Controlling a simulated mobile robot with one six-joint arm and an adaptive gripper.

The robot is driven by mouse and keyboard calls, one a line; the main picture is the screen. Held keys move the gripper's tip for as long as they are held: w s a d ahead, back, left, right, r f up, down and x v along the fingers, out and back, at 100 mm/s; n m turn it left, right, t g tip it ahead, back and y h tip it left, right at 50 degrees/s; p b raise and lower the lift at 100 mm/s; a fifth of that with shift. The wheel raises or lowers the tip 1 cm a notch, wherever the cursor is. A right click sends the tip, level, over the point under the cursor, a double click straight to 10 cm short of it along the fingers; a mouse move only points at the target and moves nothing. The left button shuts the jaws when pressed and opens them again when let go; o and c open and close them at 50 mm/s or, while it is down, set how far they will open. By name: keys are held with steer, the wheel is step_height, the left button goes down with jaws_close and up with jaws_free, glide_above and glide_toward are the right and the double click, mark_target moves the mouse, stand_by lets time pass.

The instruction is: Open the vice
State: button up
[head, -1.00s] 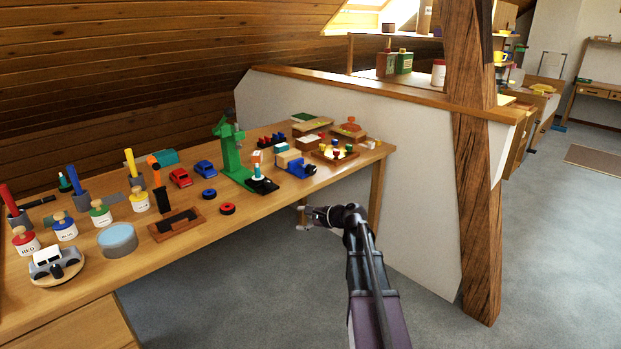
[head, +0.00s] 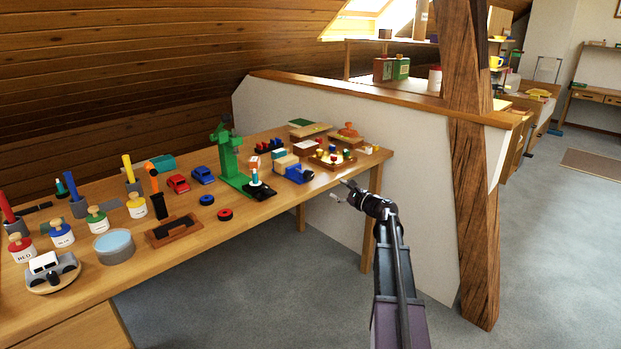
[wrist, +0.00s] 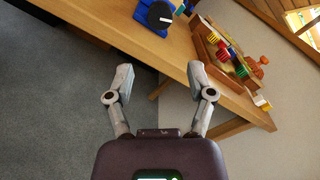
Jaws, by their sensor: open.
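The vice (head: 298,174) is the small blue device near the front edge of the workbench, beside a pale wooden block. A blue body with a round black knob, which looks like the vice, shows at the top of the wrist view (wrist: 158,15), partly cut off. My gripper (head: 341,191) is off the bench's front edge, to the right of the vice and apart from it. In the wrist view my gripper (wrist: 160,76) has its two fingers wide apart with nothing between them. I cannot tell how far the vice's jaws are apart.
The workbench (head: 215,232) holds a green press (head: 229,160), toy cars, paint pots and black-and-red wheels. A wooden tray with coloured pegs (head: 333,160) stands right of the vice. A timber post (head: 475,200) and a white half-wall (head: 420,210) stand to the right. The floor in front is clear.

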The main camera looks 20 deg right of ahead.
mark_target(311, 176)
steer(key=x, duration=1.3)
steer(key=shift+w+a+f, duration=0.1)
steer(key=shift+w, duration=0.2)
steer(key=c, duration=0.9)
steer(key=shift+o, duration=0.2)
steer(key=shift+n, duration=0.4)
steer(key=shift+n, duration=0.4)
